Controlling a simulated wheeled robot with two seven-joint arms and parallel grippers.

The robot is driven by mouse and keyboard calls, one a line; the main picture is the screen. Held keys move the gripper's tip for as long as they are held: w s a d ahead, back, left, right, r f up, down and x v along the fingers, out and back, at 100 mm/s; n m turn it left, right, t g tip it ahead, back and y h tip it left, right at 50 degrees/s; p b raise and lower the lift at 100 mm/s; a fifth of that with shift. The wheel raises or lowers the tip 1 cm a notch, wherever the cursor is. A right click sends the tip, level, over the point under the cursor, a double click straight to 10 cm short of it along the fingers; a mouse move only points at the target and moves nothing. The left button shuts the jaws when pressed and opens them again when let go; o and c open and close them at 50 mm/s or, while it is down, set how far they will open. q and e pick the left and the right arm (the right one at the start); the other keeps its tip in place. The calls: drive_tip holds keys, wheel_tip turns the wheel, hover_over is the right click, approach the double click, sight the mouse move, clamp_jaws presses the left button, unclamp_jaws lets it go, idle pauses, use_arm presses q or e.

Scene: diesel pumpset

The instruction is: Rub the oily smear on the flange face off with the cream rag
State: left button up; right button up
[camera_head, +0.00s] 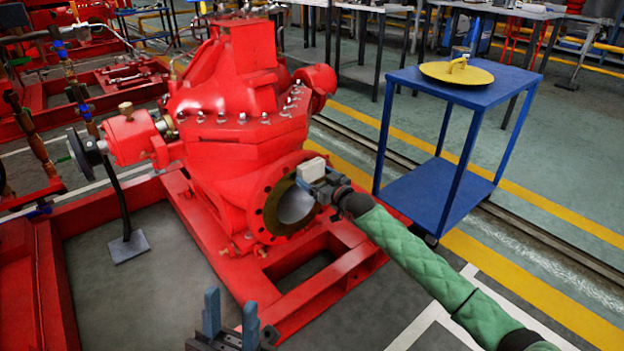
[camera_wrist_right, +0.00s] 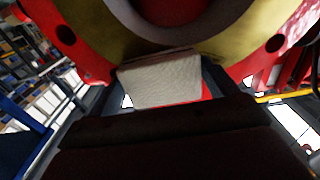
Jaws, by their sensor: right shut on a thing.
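The red pump's round flange (camera_head: 271,210) has a brownish bare-metal ring around a pale bore. The ring (camera_wrist_right: 228,42) shows olive-yellow in the right wrist view. I cannot pick out the smear from the ring's uneven colour. My right gripper (camera_head: 317,180) is shut on the cream rag (camera_head: 311,169), at the flange's upper right edge. The rag (camera_wrist_right: 160,80) is a folded pad between the fingers, its far edge over the ring's rim; I cannot tell if it touches. My left gripper (camera_head: 231,318) is open and empty, low in front of the pump.
A blue trolley (camera_head: 455,82) stands right of the pump, with a yellow round lid (camera_head: 456,71) on top. The red base frame (camera_head: 330,290) runs below the flange. Floor right of my right arm is clear.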

drive_tip(key=shift+w+d, duration=0.15)
drive_tip(key=shift+p, duration=0.5)
drive_tip(key=shift+s+a+r+p, duration=0.2)
drive_tip(key=shift+s+a+p, duration=0.3)
drive_tip(key=shift+p, duration=0.3)
drive_tip(key=shift+s+a+p, duration=0.35)
drive_tip(key=shift+a+p, duration=0.25)
drive_tip(key=shift+p, duration=0.05)
drive_tip(key=shift+s+a+f, duration=0.15)
drive_tip(key=shift+a+f, duration=0.05)
